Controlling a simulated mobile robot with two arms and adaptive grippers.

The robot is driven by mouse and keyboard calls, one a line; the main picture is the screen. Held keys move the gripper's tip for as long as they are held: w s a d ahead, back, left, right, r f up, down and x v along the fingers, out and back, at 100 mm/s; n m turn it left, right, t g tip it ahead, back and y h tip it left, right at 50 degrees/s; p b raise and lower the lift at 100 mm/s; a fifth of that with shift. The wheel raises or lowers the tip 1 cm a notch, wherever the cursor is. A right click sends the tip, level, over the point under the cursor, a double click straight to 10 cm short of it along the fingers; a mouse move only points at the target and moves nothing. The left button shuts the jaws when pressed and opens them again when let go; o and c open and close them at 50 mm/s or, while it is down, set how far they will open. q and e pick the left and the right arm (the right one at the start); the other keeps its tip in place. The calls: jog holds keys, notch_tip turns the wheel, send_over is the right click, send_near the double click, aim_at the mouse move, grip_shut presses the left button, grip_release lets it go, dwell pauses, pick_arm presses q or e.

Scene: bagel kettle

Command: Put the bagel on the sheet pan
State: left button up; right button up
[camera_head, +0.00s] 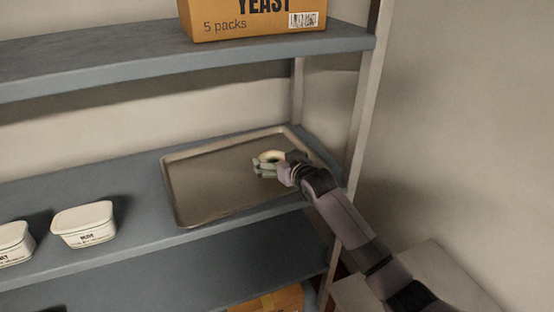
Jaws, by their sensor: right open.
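The sheet pan (198,196) lies flat on the middle shelf, towards its right end. The bagel (271,155) is a small pale ring at the right part of the pan, just behind my right gripper's fingers. My right gripper (262,167) reaches in from the right over the pan and is open. The fingers partly cover the bagel, and I cannot tell whether they touch it. The bagel looks low over or on the pan surface. My left gripper is not in view.
Two white tubs (84,224) (13,243) stand left of the pan on the same shelf. A yeast box (252,18) sits on the shelf above. A shelf post (363,105) rises right of the pan, close to my right arm. Another cardboard box (268,301) is below.

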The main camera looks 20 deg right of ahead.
jog(key=shift+f, duration=0.1)
jog(key=shift+r, duration=0.35)
jog(key=shift+s+r, duration=0.1)
jog(key=shift+r, duration=0.1)
jog(key=b+v, duration=0.2)
jog(key=v, duration=0.9)
jog(key=shift+s+r, duration=0.2)
jog(key=shift+s, duration=0.15)
